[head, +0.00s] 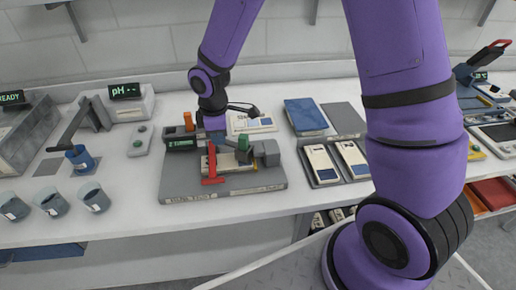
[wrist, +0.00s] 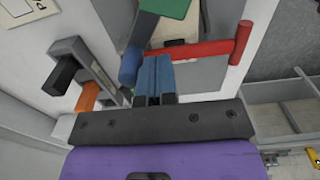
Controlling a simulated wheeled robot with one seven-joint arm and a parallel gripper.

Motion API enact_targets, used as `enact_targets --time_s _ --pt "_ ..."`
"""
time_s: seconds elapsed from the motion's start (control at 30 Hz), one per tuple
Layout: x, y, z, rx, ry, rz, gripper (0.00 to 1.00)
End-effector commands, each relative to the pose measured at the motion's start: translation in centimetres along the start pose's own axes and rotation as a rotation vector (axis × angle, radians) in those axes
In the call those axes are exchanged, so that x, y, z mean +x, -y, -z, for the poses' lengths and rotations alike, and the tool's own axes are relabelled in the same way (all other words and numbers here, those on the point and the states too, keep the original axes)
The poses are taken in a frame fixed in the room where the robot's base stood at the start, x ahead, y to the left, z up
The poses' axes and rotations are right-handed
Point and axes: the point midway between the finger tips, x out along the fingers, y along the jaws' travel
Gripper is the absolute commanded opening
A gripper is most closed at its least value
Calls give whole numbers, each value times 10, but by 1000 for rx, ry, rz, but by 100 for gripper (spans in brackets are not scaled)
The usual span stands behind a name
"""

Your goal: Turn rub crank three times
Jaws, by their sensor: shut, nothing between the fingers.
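The rub station has a grey base plate (head: 180,188) on the bench in the head view. A red handle (head: 211,166) stands at its front; in the wrist view the red bar (wrist: 205,48) runs rightward from the fingertips to a crosspiece. A green block (head: 243,143) sits right of my gripper and also shows in the wrist view (wrist: 168,8). A blue cylinder (wrist: 128,68) is just left of my fingers. Which part is the crank is unclear. My gripper (wrist: 154,62) is shut and empty, close to the bar and cylinder; contact cannot be told.
An orange part (head: 188,121) and dark display (head: 182,143) are at the station's left. Beakers (head: 54,203) and a pH meter (head: 128,105) stand farther left. A blue book (head: 305,116) and trays (head: 322,167) lie right. The bench front edge is clear.

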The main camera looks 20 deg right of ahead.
Motion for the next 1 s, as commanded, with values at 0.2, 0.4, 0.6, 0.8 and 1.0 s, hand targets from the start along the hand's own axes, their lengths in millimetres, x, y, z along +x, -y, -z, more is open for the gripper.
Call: enact_targets --time_s 0.2,0.4,0.6,0.8,1.0 --pt "0 -13 -5 1 0 0 0" --pt "0 -22 -9 1 0 0 0" --pt "0 -22 -9 0 0 0 0" --pt "0 -25 -12 1 0 0 0" --pt "0 -36 -23 2 0 -1 0"
